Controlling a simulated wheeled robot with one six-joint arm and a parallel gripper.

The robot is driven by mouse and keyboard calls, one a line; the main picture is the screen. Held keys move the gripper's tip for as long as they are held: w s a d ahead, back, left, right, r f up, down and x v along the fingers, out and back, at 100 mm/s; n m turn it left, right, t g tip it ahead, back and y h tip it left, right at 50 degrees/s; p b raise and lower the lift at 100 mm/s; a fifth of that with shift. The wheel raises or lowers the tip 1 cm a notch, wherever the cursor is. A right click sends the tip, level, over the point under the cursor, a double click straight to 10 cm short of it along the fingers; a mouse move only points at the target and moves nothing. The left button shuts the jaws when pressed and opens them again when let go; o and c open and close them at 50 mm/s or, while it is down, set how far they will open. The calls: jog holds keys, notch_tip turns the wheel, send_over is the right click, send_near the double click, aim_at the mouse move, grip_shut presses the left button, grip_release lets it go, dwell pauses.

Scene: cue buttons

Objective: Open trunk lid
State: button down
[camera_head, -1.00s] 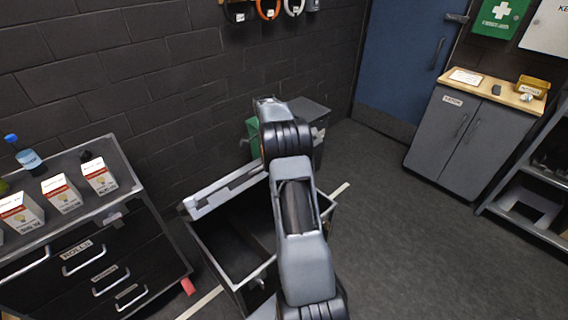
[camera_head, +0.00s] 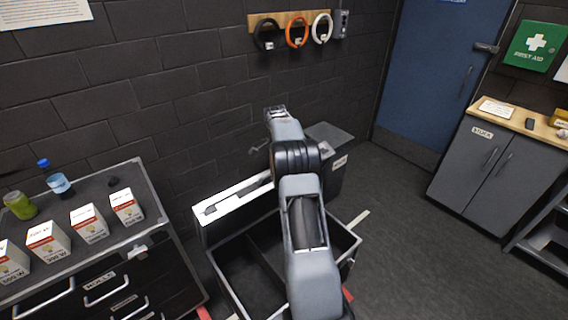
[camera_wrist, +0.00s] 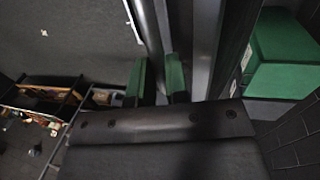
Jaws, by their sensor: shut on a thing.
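The trunk (camera_head: 345,243) stands on the floor in the head view, an open-topped grey box with a dark, divided inside. Its lid (camera_head: 222,208) stands raised along the wall side, with a pale edge uppermost. My arm covers the right part of the lid and part of the trunk. My gripper is hidden behind the arm in the head view. In the wrist view its green-padded fingers (camera_wrist: 158,84) are close together on a grey bar-like edge, which looks like part of the lid; the exact contact is unclear.
A drawer cabinet (camera_head: 150,240) with several cartons, a bottle and a can stands at left. A dark bin (camera_head: 335,160) is behind my arm, and a green bin (camera_wrist: 285,60) shows in the wrist view. A grey cupboard (camera_head: 480,165) stands at right; floor between is clear.

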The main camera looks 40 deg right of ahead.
jog(key=shift+a+f, duration=0.2)
jog(key=shift+f, duration=0.35)
jog(key=c, duration=1.5)
grip_release()
jog(key=shift+w, duration=0.1)
jog(key=shift+o, duration=0.8)
jog(key=shift+w, duration=0.2)
jog(key=shift+o, duration=1.1)
jog(key=shift+d+r, duration=0.1)
jog(key=shift+d, duration=0.05)
jog(key=shift+s+r, duration=0.1)
jog(key=shift+r, duration=0.1)
